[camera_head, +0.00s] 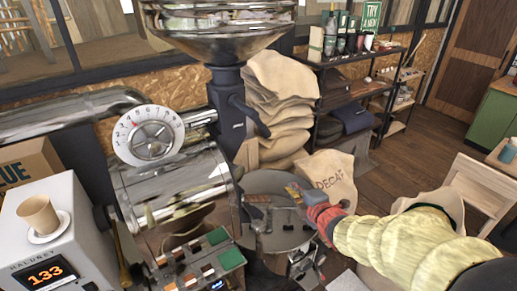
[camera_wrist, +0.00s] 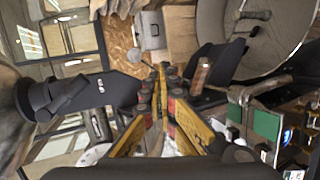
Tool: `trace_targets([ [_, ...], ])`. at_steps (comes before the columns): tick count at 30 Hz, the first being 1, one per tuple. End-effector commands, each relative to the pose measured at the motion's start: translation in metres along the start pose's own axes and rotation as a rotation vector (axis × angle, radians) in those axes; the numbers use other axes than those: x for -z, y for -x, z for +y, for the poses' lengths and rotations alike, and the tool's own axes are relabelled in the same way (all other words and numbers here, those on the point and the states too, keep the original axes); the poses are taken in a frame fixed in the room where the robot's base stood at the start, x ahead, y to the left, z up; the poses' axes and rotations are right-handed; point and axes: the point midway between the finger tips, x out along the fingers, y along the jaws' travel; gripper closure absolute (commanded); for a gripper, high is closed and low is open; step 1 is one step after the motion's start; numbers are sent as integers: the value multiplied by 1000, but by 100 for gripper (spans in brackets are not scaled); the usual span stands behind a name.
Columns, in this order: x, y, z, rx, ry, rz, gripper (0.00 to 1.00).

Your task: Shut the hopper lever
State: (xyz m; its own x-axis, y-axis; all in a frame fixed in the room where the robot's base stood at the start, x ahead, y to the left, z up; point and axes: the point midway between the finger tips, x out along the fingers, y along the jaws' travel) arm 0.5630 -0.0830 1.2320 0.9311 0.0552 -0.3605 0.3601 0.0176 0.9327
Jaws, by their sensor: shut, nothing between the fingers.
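The hopper (camera_head: 222,35) is a shiny metal funnel at the top of the roaster, on a black neck. The hopper lever (camera_head: 252,117) is a black handle slanting down to the right from that neck. In the wrist view, what looks like the same lever (camera_wrist: 65,97) shows as a dark shape at the left, beside the black neck with white marking (camera_wrist: 112,88). My gripper (camera_head: 292,190) is low and to the right of the lever, apart from it, in front of the round cooling tray. In the wrist view its fingers (camera_wrist: 163,75) are together and empty.
The roaster drum (camera_head: 172,190) with a white dial (camera_head: 148,136) stands left of my gripper. A control panel (camera_head: 205,262) with colored switches is below. The cooling tray (camera_head: 270,182) and a DECAF sack (camera_head: 330,175) are close by. Stacked sacks (camera_head: 275,100) stand behind.

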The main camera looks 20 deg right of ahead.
Motion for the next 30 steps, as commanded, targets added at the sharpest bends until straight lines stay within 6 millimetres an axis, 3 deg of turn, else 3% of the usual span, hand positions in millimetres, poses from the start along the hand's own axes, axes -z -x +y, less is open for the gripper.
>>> trace_targets([
  [5, 50, 7, 65, -277, 369, 152, 100],
  [9, 69, 20, 89, -406, 532, 176, 100],
  [17, 74, 9, 96, -423, 590, 167, 100],
  [30, 96, -64, 123, -421, 587, 167, 100],
])
